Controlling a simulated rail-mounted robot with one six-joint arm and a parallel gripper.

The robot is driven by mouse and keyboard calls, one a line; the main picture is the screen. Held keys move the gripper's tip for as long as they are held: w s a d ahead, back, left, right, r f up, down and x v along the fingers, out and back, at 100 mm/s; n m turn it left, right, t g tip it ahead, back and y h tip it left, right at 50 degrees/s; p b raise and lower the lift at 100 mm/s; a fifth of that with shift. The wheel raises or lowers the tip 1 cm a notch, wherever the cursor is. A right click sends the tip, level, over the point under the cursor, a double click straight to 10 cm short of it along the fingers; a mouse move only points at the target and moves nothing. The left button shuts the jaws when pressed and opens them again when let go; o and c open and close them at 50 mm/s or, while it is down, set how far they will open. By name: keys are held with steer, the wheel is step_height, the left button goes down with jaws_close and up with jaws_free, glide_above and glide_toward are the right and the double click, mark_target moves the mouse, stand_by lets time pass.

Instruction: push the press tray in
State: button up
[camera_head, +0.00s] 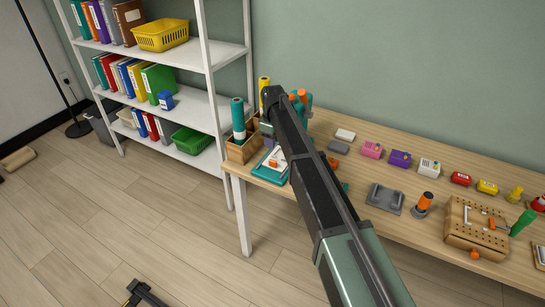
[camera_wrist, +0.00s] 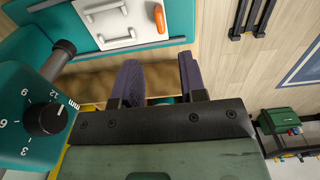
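The press tray (camera_head: 261,172) is a teal tray with a white plate (camera_head: 273,160) on it, at the left end of the workbench in the head view. In the wrist view the white plate (camera_wrist: 113,36) carries grey bars and an orange piece, framed by the teal tray (camera_wrist: 78,50). A teal body with a black dial marked in mm (camera_wrist: 40,119), likely the press, stands at the left there. My gripper (camera_wrist: 160,75) is open and empty, its two dark pads apart near the tray's edge. Contact is unclear. My arm hides the gripper and much of the press in the head view.
A wooden box with a teal cylinder (camera_head: 238,118) stands left of the tray. Grey brackets (camera_head: 385,198), an orange-topped tool (camera_head: 424,203) and a pegboard block (camera_head: 476,228) lie to the right on the workbench (camera_head: 350,178). A shelf unit (camera_head: 202,101) stands at left.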

mark_target(273, 160)
step_height(273, 160, down, 11)
steer(key=b, duration=1)
steer(key=shift+r, duration=0.2)
jaws_close()
